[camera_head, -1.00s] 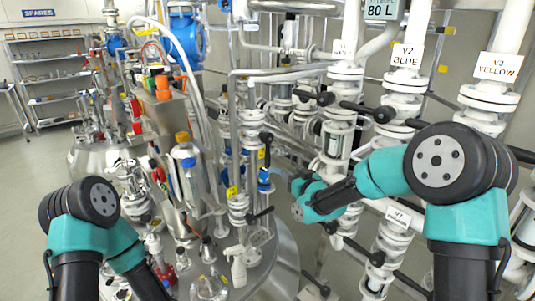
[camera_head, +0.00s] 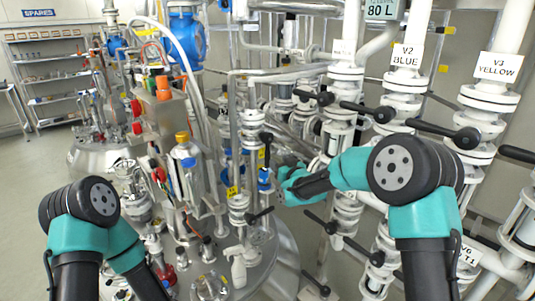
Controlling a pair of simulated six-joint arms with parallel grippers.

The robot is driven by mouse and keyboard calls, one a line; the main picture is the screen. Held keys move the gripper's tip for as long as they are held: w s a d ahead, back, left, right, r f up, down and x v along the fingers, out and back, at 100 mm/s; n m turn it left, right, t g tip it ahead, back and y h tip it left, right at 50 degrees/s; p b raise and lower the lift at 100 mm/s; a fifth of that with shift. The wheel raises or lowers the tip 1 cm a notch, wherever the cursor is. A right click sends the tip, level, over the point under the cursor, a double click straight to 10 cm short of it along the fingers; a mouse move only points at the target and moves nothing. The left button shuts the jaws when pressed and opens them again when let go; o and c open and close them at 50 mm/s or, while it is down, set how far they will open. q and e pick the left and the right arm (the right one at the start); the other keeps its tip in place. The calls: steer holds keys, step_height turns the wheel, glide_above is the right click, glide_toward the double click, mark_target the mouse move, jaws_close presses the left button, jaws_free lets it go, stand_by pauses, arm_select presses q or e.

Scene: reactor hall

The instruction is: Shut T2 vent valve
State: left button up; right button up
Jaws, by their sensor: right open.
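No label reading T2 vent is legible, so I cannot tell which valve is the T2 vent valve. Near my right gripper (camera_head: 279,166) stand slim pipes with black-handled valves, one upper handle (camera_head: 266,141) and one lower handle (camera_head: 259,215). The right gripper is small in the picture, open, pointing left beside these pipes. I see no valve clearly between its fingers, and contact cannot be told. My left arm shows at lower left, but its gripper is outside the picture.
White pipes labelled V2 BLUE (camera_head: 407,55) and V3 YELLOW (camera_head: 500,66), with protruding black levers, crowd the right side. Spares shelves (camera_head: 45,75) and open floor lie far left.

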mark_target(269, 153)
steer(key=x, duration=0.9)
steer(key=shift+w+a, duration=0.1)
steer(key=shift+w, duration=0.1)
steer(key=shift+c, duration=0.2)
jaws_close()
